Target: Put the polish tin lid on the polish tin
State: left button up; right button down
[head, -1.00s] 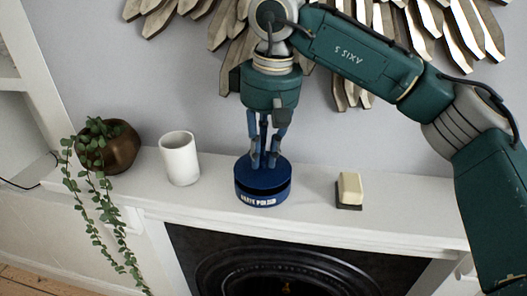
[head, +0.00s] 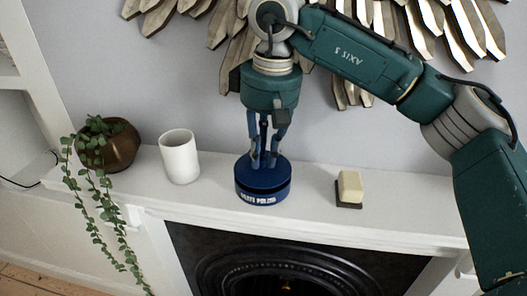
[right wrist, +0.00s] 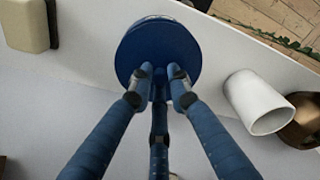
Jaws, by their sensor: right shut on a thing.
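The blue polish tin (head: 263,197), with pale lettering on its front, stands on the white mantel shelf. The dark blue round polish tin lid (head: 279,175) is right over the tin and roughly level, with a thin dark line between them. I cannot tell whether the lid is fully seated. In the right wrist view the fingertips (right wrist: 160,78) meet at the lid (right wrist: 158,42), which hides nearly all of the tin. My left gripper is not in view.
A white cup (head: 180,158) and a brown pot (head: 119,151) with a trailing plant stand left of the tin. A cream and dark block (head: 350,188) lies to the right. The shelf's front edge is close to the tin; below is a black fireplace (head: 300,270).

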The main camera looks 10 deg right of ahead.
jog(key=shift+f, duration=0.2)
jog(key=shift+f+b, duration=0.5)
jog(key=shift+f, duration=0.05)
dwell(0.4)
jog(key=c, duration=1.6)
grip_release()
jog(key=shift+o, duration=0.2)
jog(key=shift+r, duration=0.15)
notch_tip(320, 180, up, 7)
jog(key=p, duration=0.5)
jog(key=shift+p, duration=0.4)
